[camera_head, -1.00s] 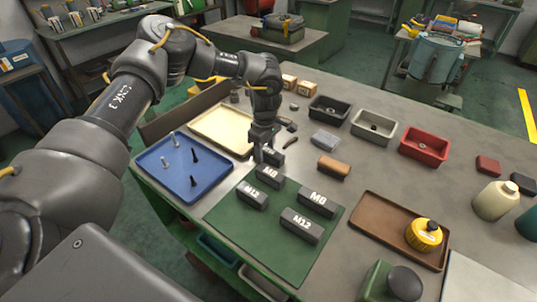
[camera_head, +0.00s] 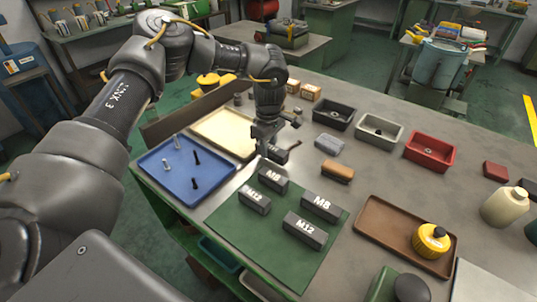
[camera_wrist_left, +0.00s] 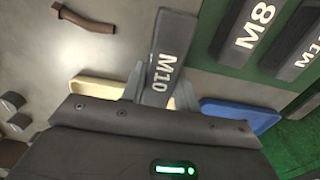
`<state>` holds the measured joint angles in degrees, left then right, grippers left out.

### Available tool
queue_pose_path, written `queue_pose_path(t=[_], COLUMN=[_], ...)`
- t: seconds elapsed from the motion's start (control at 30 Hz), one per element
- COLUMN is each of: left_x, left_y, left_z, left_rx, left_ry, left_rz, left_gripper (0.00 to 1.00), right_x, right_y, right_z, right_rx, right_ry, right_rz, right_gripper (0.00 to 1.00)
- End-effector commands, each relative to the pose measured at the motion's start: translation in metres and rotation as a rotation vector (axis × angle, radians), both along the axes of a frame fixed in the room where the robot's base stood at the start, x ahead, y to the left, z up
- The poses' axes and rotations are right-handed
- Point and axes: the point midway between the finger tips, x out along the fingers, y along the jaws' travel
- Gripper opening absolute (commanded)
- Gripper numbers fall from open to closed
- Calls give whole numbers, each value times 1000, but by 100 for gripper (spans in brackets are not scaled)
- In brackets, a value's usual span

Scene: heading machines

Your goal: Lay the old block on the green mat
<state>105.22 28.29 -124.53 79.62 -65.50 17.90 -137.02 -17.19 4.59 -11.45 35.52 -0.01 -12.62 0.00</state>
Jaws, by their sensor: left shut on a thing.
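My left gripper (camera_head: 264,150) is shut on a dark grey block (camera_head: 281,154), just beyond the far edge of the green mat (camera_head: 232,226). In the left wrist view the block (camera_wrist_left: 165,55) reads M10 and sits between the fingers (camera_wrist_left: 153,88). I cannot tell whether it touches the table. Several similar blocks lie on the mat: one M8 block (camera_head: 273,181) at the far side, another M8 block (camera_head: 321,208) at the right, an M12 block (camera_head: 254,200) at the left and another M12 block (camera_head: 304,231) nearer. My right gripper is out of view.
A blue tray with bolts (camera_head: 205,193) lies left of the mat, and a cream tray (camera_head: 225,132) beyond it. A brown tray (camera_head: 378,240) with a yellow container (camera_head: 430,242) is at the right. Black, grey and red bins (camera_head: 430,151) stand behind. The mat's near part is bare.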

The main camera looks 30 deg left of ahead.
Motion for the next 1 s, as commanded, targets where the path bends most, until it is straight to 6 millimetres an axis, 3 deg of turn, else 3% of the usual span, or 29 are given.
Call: queue_pose_path(t=[0.33,0.7,1.0], left_x=[-49,-115,-137], left_y=[2,4,5], left_z=[63,92,104], left_rx=[-4,-2,-1], left_ry=[-7,-3,-3], left_rz=[-2,-2,-1], left_gripper=[0,0,0], right_x=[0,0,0], right_y=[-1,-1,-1], right_z=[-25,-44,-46], right_rx=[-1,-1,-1], right_ry=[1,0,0], right_rz=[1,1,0], right_gripper=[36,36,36])
